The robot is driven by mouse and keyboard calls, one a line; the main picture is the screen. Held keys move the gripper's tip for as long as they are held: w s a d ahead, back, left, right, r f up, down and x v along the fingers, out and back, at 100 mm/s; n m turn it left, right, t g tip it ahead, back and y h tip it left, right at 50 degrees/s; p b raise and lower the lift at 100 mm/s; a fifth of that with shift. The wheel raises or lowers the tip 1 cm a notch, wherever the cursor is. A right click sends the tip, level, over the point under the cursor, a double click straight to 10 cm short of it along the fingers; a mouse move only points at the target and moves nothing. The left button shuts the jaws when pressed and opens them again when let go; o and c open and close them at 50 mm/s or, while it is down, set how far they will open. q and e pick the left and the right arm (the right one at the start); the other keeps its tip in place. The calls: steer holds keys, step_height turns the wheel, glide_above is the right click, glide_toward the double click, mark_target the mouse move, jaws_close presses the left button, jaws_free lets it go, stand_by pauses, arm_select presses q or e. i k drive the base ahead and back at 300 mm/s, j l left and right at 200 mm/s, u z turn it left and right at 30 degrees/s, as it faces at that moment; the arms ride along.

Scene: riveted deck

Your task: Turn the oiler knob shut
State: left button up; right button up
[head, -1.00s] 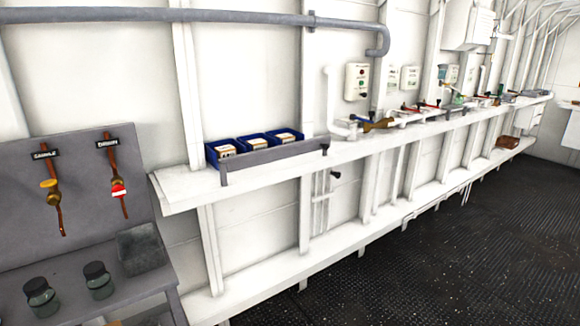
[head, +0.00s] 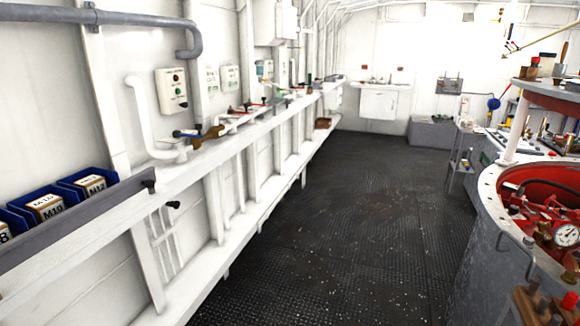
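I cannot make out an oiler knob for certain in the head view. A round grey machine (head: 472,245) with a red interior (head: 522,187) stands at the right. A dial gauge (head: 566,235) sits inside it. Small brass-coloured fittings with a red top (head: 570,301) show at the bottom right corner, cut off by the frame edge. Neither of my grippers is in view.
A long white shelf (head: 80,243) runs along the left wall, with blue bins (head: 88,184) and valves (head: 199,132) on it. A control box (head: 171,91) hangs above. The dark deck (head: 350,230) is clear between shelf and machine. A white sink (head: 379,102) is at the far wall.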

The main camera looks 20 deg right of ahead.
mark_target(542, 226)
steer(key=i+z, duration=0.2)
steer(key=z, duration=0.25)
steer(key=i+z, duration=0.25)
steer(key=z, duration=0.2)
steer(key=i+j+z, duration=0.15)
steer(key=z, duration=0.3)
steer(key=i+j+z, duration=0.1)
steer(key=i+z, duration=0.15)
steer(key=z, duration=0.15)
steer(key=i+j+z, duration=0.2)
steer(key=z, duration=0.25)
steer(key=i+j+z, duration=0.2)
steer(key=z, duration=0.2)
steer(key=i+j+z, duration=0.1)
steer(key=j+z, duration=0.3)
steer(key=i+j+z, duration=0.1)
steer(key=j+z, duration=0.15)
steer(key=z, duration=0.2)
steer(key=i+j+z, duration=0.1)
steer(key=j+z, duration=0.6)
steer(key=j, duration=0.15)
steer(key=j+z, duration=0.3)
steer(key=j, duration=0.4)
steer(key=k+j+z, duration=0.25)
steer(key=j, duration=0.4)
steer(key=i, duration=0.1)
